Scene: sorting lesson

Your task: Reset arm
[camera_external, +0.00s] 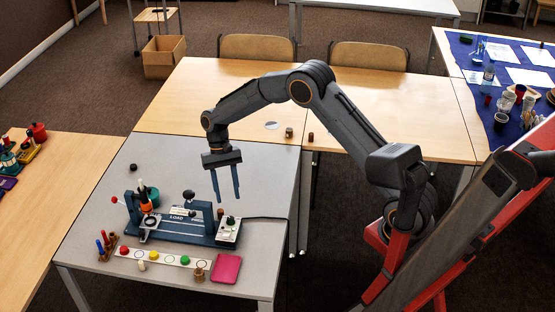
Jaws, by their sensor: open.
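My arm reaches from the red base at the right over the grey table (105,197). My gripper (228,201) points down with its two fingers apart, and nothing shows between them. It hangs above the blue device marked LOAD (178,228), near its right end. A grey box with small buttons (229,232) sits at that end, just below the fingertips. I cannot tell the exact height of the fingertips above it.
A white strip with coloured pieces (168,258) lies in front of the device, beside a pink square (227,268). Pegs in a holder (106,246) stand at the left. Two small brown cylinders stand on the wooden table (350,125) behind.

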